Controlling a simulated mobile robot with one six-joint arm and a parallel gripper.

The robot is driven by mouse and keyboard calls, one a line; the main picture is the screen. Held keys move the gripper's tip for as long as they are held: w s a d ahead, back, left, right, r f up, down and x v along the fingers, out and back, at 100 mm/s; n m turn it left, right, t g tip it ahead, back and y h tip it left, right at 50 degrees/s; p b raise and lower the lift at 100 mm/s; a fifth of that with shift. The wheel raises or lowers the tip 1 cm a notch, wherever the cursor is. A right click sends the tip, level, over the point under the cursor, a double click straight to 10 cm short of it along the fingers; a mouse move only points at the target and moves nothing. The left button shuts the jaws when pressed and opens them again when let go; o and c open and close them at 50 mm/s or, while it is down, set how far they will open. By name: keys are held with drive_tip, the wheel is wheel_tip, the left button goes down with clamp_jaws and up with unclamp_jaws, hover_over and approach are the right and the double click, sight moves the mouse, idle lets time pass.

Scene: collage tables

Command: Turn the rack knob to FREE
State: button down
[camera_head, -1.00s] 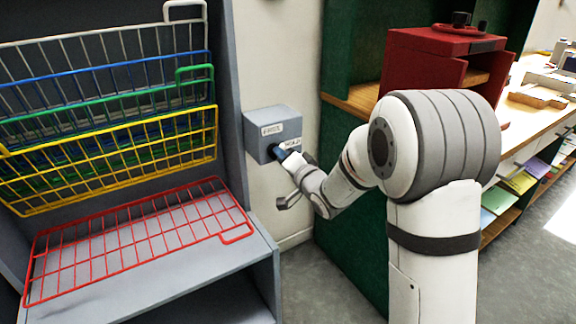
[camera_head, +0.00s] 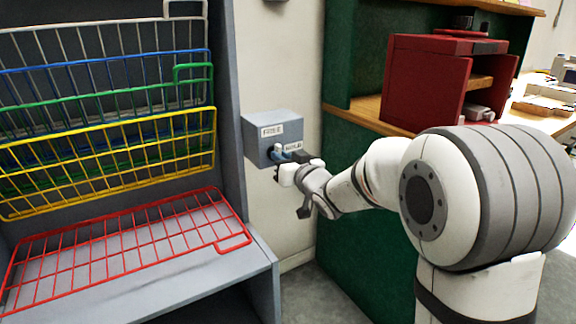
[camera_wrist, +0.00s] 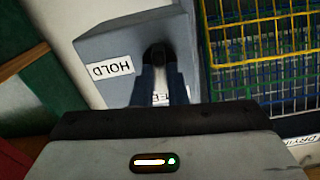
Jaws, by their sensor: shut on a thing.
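The grey control box (camera_head: 258,137) is on the pale wall right of the rack. Its front has a FREE label (camera_head: 272,130) at upper left and a HOLD label (camera_head: 293,147) lower right. In the wrist view the HOLD label (camera_wrist: 110,68) is upside down, and the other label is partly hidden behind my fingers. The dark knob (camera_wrist: 157,52) sits between my fingertips. My gripper (camera_head: 280,154) is at the lower front of the box, shut on the knob; its fingers (camera_wrist: 161,68) flank it in the wrist view. Which label the knob points to cannot be told.
The drying rack (camera_head: 232,190) with coloured wire shelves stands left of the box; its red shelf (camera_head: 130,240) slopes out low. A green cabinet wall (camera_head: 345,140) and a red box (camera_head: 410,85) are to the right. Grey floor shows between rack and cabinet.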

drive_tip(key=shift+f+n+b, duration=0.35)
drive_tip(key=shift+f+n, duration=0.1)
drive_tip(key=shift+n, duration=0.15)
drive_tip(key=c, duration=1.6)
unclamp_jaws()
drive_tip(key=shift+w, duration=0.1)
drive_tip(key=shift+c, duration=0.2)
drive_tip(key=shift+o, duration=1)
drive_tip(key=shift+r, duration=0.15)
drive_tip(key=p+v, duration=0.1)
drive_tip(key=v, duration=0.6)
drive_tip(key=shift+s+d, duration=0.2)
drive_tip(key=shift+s, duration=0.15)
